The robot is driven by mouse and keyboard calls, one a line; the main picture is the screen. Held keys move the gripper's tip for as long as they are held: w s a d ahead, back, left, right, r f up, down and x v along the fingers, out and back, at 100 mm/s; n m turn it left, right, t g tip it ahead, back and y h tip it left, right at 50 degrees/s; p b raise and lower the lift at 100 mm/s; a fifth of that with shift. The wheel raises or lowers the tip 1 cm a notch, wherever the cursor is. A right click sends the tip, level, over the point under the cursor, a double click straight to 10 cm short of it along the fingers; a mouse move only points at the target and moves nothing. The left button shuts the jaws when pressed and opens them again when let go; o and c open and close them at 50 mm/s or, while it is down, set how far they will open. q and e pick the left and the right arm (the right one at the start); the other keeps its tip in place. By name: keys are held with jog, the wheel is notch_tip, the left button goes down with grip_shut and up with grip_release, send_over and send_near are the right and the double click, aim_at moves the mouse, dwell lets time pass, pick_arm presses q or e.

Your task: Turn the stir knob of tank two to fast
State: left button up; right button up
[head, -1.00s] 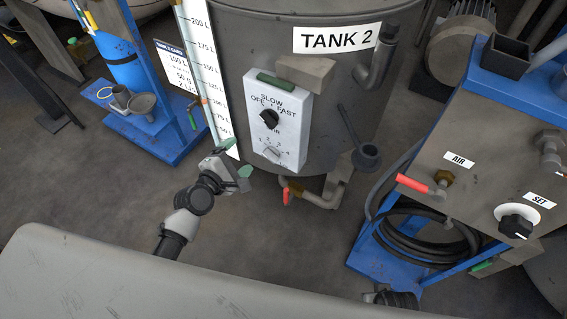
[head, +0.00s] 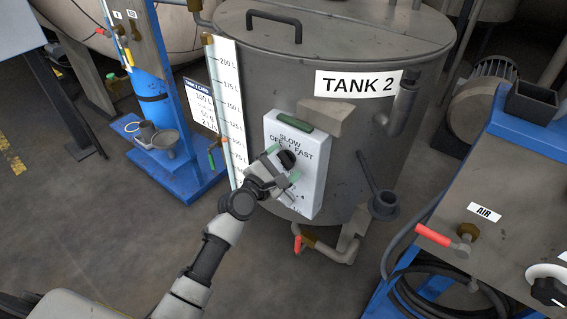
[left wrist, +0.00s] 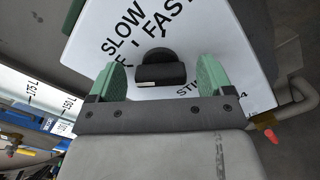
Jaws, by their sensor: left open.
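Tank two (head: 345,65) is a grey vessel labelled TANK 2. A white control box (head: 312,170) on its front has a black stir knob (head: 286,159) marked OFF, SLOW and FAST. The knob also shows in the left wrist view (left wrist: 160,72). My left gripper (head: 279,178) is in front of the box. Its green fingers (left wrist: 162,80) are open, one on either side of the knob with a gap to each. The gripper covers part of the lower dial in the head view. I cannot tell the knob's setting. My right gripper is not in view.
A level scale (head: 226,110) stands left of the box. A blue-framed unit with an AIR valve (head: 434,236) stands at the right.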

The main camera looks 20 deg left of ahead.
pick_arm(q)
jog(key=shift+w+d, duration=0.1)
jog(key=shift+w, duration=0.1)
jog(key=c, duration=0.9)
